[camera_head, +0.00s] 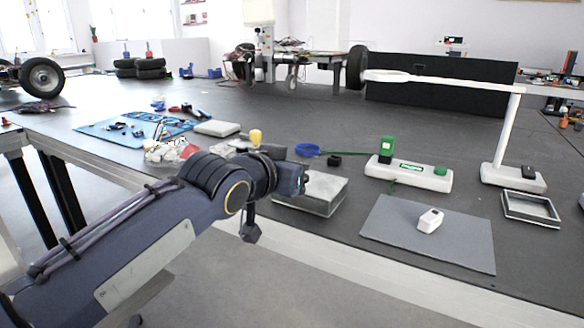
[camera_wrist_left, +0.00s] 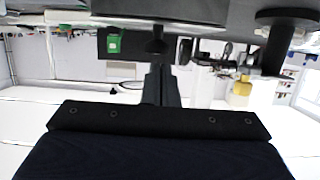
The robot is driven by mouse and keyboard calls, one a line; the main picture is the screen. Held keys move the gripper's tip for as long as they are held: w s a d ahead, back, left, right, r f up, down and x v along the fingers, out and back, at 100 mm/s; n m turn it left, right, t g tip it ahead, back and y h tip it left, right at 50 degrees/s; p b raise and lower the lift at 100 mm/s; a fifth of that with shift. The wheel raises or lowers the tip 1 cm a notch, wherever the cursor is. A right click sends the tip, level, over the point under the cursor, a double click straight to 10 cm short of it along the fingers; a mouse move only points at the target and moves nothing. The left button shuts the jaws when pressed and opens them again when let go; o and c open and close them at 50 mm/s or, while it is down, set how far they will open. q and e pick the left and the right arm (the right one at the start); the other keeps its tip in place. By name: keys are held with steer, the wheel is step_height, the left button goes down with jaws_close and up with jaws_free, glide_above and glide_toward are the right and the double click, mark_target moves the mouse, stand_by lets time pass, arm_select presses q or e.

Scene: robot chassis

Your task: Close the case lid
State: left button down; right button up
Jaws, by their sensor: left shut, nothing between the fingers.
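A low grey case-like box (camera_head: 322,192) with dark sides and a paler top lies near the table's front edge in the head view. The end of my left arm covers its left part. I cannot tell its lid apart from its body. My left gripper (camera_wrist_left: 160,68) shows in the left wrist view as two dark fingers together, with nothing between them. In the head view the wrist end is beside the box; whether it touches the box is unclear. My right gripper is in neither view.
A grey mat (camera_head: 385,236) with a small white block (camera_head: 430,220) lies to the right. Behind it is a white base (camera_head: 408,174) with a green box (camera_head: 386,146). A shallow open tray (camera_head: 531,209) is at far right. Blue mats (camera_head: 105,130) and clutter are at left.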

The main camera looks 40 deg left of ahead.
arm_select(q)
steer(key=s+d+p, duration=0.2)
steer(key=s, duration=0.7)
steer(key=shift+s+d, duration=0.15)
steer(key=shift+d, duration=0.05)
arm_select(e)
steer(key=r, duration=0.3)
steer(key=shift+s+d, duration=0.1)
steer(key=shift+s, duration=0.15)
arm_select(q)
steer(key=shift+f, duration=0.2)
steer(key=s+d+f+m+g+h+p, duration=0.1)
steer(key=s+d+f+g+h, duration=0.25)
steer(key=d+f, duration=0.6)
steer(key=s+d+f+g+h, duration=0.35)
steer(key=d+f+g, duration=0.2)
steer(key=f, duration=0.65)
step_height(320, 180, up, 34)
steer(key=p, duration=3.3)
steer(key=shift+w+d+f+p, duration=0.15)
steer(key=shift+w+d+p, duration=0.1)
steer(key=shift+w+p, duration=0.1)
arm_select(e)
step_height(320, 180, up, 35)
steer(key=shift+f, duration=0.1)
